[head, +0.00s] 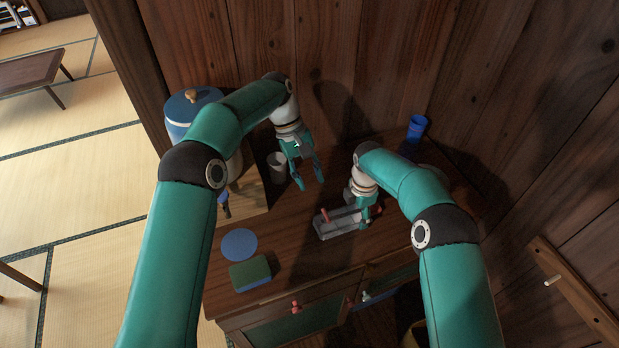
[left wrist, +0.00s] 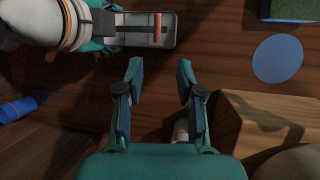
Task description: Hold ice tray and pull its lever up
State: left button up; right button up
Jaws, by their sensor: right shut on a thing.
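The grey ice tray (head: 338,224) lies on the wooden cabinet top, in the middle of the head view. Its red lever (head: 325,215) shows near the tray's left end. It also shows in the left wrist view (left wrist: 157,27). My right gripper (head: 366,212) is shut on the ice tray at its right end; its fingers partly hide that end. My left gripper (head: 307,181) is open and empty above the cabinet top, behind and left of the tray. In the left wrist view its two fingers (left wrist: 160,82) stand apart with only bare wood between them.
A blue disc (head: 239,244) and a green-topped sponge-like block (head: 250,272) lie front left. A grey cup (head: 277,166) and a blue-lidded pot (head: 190,105) stand back left. A blue cup (head: 417,127) stands back right. The wooden wall (head: 370,60) closes off the back.

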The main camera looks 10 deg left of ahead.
pick_arm(q)
jog(key=shift+d, duration=0.1)
jog(key=c, duration=0.5)
jog(key=shift+s+d+n+h, duration=0.2)
jog(key=shift+n+h, duration=0.2)
jog(key=shift+h, duration=0.2)
grip_shut()
jog(key=s+a+f+n+t+h, duration=0.1)
jog(key=s+a+f+n+t, duration=0.2)
jog(key=n, duration=0.6)
jog(key=s+a+f+n+t+h, duration=0.1)
jog(key=s+n+t, duration=0.3)
jog(key=n, duration=0.5)
jog(key=shift+m+t, duration=0.3)
jog(key=x, duration=0.9)
jog(key=shift+w+a, duration=0.1)
jog(key=shift+w, duration=0.15)
